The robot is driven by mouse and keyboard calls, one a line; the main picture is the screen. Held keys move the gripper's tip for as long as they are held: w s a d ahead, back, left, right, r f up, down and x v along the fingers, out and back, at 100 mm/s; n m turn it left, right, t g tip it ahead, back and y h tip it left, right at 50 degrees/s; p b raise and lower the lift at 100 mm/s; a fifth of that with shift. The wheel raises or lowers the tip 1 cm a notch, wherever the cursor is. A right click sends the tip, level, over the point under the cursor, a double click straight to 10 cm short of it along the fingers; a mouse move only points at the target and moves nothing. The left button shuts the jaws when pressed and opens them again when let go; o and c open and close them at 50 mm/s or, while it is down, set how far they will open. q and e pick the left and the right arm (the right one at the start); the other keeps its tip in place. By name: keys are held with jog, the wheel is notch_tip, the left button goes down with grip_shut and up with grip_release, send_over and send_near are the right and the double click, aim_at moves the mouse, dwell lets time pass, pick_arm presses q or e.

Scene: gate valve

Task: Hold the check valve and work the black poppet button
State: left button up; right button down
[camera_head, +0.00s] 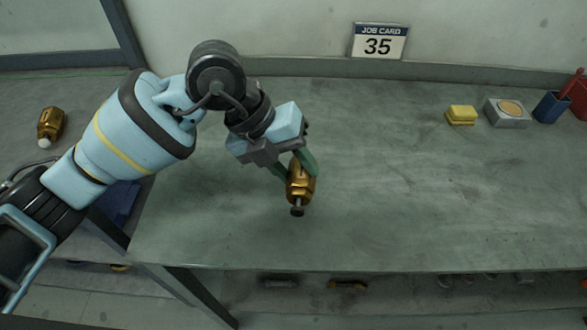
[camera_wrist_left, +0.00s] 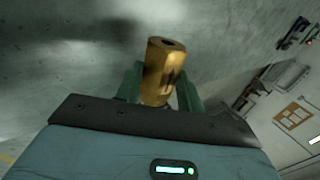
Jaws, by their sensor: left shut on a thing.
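The brass check valve (camera_head: 301,187) is held over the grey bench, with its black poppet button (camera_head: 297,210) at the end facing the bench's front edge. My left gripper (camera_head: 295,164) is shut on the valve, its green fingers on either side of the body. In the left wrist view the valve (camera_wrist_left: 162,72) stands out between the two green fingers (camera_wrist_left: 158,88), its far end with a dark opening. The button is not visible there. I cannot tell how far the valve is above the bench. My right gripper is not in view.
Another brass valve with a white end (camera_head: 50,124) lies on a surface at the far left. A yellow sponge (camera_head: 461,115), a grey block with a tan disc (camera_head: 507,112) and a blue cup (camera_head: 551,107) stand at the back right. The bench's middle (camera_head: 400,190) is clear.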

aim_at(294, 158)
pick_arm(q)
jog(key=shift+w+b, duration=0.3)
jog(key=shift+w, duration=2.75)
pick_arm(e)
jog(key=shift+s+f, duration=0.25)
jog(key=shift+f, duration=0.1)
